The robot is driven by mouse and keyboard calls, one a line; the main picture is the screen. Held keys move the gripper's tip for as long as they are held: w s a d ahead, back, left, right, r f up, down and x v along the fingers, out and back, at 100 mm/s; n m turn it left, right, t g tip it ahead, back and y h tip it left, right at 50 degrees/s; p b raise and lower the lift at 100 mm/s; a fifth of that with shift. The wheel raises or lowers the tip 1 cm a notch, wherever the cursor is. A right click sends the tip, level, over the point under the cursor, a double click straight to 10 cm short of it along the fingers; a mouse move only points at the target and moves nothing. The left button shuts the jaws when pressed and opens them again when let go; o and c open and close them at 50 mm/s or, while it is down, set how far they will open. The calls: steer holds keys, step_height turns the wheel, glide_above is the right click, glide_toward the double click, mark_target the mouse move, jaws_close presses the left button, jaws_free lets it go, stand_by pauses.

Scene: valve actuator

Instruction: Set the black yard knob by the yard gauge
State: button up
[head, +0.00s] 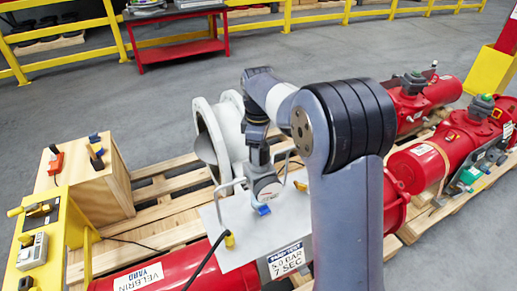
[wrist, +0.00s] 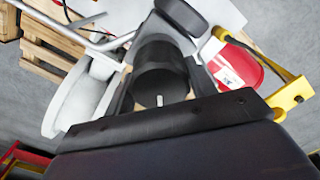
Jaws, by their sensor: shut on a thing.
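In the wrist view, the black knob (wrist: 160,76) is a dark ribbed cylinder with a small white mark near its lower edge. My gripper (wrist: 161,58) is shut on it, one dark finger on each side. A rounded black part (wrist: 182,13) shows just beyond the knob; I cannot tell whether it is the gauge's back. In the head view, a pale round face with red marking (head: 267,190) shows at the end of my arm, above a small blue part (head: 264,209). I cannot tell whether this face is the yard gauge, and no reading is legible. My arm hides the knob there.
A pale panel (head: 228,251) with bent metal handles surrounds the work spot. A sign (head: 286,260) reads 5.0 BAR, 7 SEC. A red cylinder (head: 195,262) labelled VELBRIN YARD lies in front, a white flanged pipe (head: 208,138) behind. A yellow stand (head: 58,232) is left.

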steer(key=m+p, duration=0.2)
steer(key=m, duration=0.2)
steer(key=shift+r+m, duration=0.15)
steer(key=shift+m, duration=0.25)
steer(key=m+p, duration=0.2)
steer(key=m, duration=0.3)
steer(key=shift+w+d, duration=0.1)
steer(key=m+p, duration=0.1)
steer(key=m, duration=0.8)
steer(key=shift+d+m, duration=0.1)
steer(key=shift+m, duration=0.3)
steer(key=shift+p, duration=0.3)
steer(key=o, duration=1)
